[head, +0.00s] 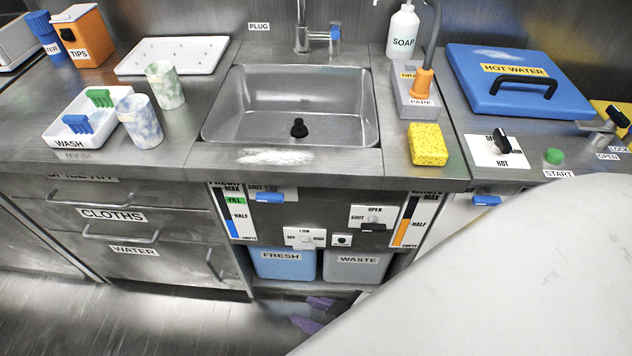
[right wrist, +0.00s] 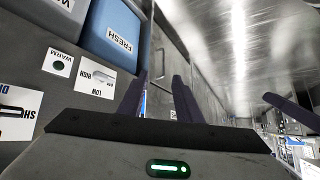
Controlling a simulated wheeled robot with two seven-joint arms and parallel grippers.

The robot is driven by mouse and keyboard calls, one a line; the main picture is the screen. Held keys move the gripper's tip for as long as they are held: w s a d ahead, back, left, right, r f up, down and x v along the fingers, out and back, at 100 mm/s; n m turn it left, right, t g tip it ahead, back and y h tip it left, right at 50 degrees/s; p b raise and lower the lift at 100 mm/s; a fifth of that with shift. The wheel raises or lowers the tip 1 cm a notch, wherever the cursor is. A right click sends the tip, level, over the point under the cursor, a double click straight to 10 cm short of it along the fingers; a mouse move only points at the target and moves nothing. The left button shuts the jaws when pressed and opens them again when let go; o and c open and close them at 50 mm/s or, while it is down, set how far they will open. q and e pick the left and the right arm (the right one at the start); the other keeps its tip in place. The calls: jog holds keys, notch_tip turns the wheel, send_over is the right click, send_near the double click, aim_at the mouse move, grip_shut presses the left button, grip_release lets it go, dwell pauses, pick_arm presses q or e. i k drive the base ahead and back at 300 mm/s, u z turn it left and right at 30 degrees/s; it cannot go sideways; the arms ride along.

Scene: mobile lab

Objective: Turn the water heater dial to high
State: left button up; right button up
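The water heater dial (head: 305,239) is a small pale knob on a white plate marked OFF, LOW and HIGH, under the sink's front edge. I cannot tell exactly where its pointer stands. The dial plate also shows in the right wrist view (right wrist: 95,77), upside down, left of my fingers. My right gripper (head: 312,312) shows in the head view as two dark purple fingertips below the dial, in front of the lower cabinet. In the right wrist view its fingers (right wrist: 158,92) are apart with nothing between them, not touching the dial. My left gripper is not in the head view.
A WARM lamp plate (head: 342,240) sits right of the dial. A SHUT/OPEN valve plate (head: 372,216) and blue FRESH (head: 283,265) and grey WASTE (head: 357,267) tanks are close by. My right arm covers the lower right. A dark bar (right wrist: 290,112) at the wrist view's right is unclear.

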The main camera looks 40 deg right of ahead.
aim_at(304, 245)
jog(key=u, duration=0.4)
jog(key=k, duration=0.25)
jog(key=z, duration=1.2)
jog(key=i, duration=0.35)
jog(key=z, duration=2.5)
jog(key=k, duration=1.3)
jog(key=u, duration=2.45)
